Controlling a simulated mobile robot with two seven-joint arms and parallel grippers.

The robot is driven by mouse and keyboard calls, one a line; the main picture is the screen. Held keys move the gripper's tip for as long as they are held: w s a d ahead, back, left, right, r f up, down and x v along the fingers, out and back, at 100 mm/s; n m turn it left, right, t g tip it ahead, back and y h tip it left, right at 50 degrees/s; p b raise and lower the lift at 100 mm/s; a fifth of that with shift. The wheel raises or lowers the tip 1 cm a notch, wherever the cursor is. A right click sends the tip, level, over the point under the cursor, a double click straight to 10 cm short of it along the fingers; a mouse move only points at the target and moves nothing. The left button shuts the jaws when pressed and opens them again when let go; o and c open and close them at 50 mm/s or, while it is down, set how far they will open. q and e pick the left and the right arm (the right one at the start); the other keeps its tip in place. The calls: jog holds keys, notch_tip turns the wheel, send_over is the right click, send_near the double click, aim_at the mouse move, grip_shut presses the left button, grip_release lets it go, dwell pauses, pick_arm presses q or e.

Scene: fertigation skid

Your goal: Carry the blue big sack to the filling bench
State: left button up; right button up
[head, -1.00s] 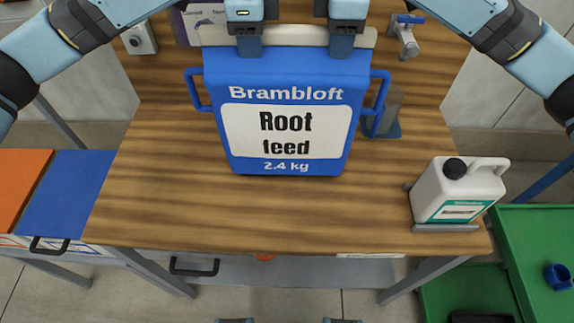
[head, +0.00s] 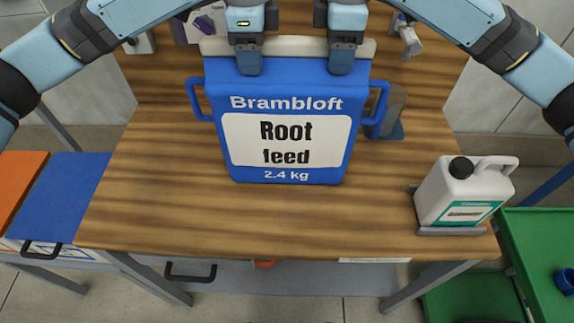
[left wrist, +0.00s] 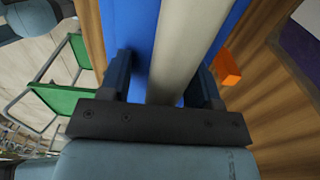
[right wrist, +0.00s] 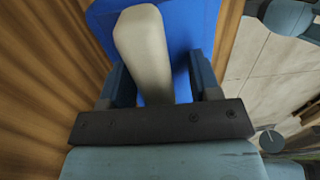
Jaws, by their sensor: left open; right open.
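The blue big sack (head: 215,160) stands on the wooden bench (head: 180,215), its white label reading "Root feed" towards me. It has a blue loop handle on each side and a pale bar-like top edge (head: 294,46). My left gripper (head: 248,68) and right gripper (head: 341,68) are at this top edge, side by side. In the left wrist view the pale top edge (left wrist: 180,50) runs between the open fingers (left wrist: 163,78). In the right wrist view its end (right wrist: 142,50) also lies between open fingers (right wrist: 160,80). I cannot tell which bench is the filling bench.
A white jug (head: 460,195) stands on a grey plate at the bench's right end. A grey-blue item (head: 391,112) is just right of the sack. A blue-topped surface (head: 62,195) lies left, a green one (head: 535,240) right.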

pick_arm(q)
notch_tip(320, 180, up, 11)
jog(key=shift+s+r, duration=0.1)
jog(key=shift+r, duration=0.4)
pick_arm(e)
jog(key=shift+r, duration=0.15)
notch_tip(320, 180, up, 12)
jog(key=shift+f, duration=0.15)
dwell(0.4)
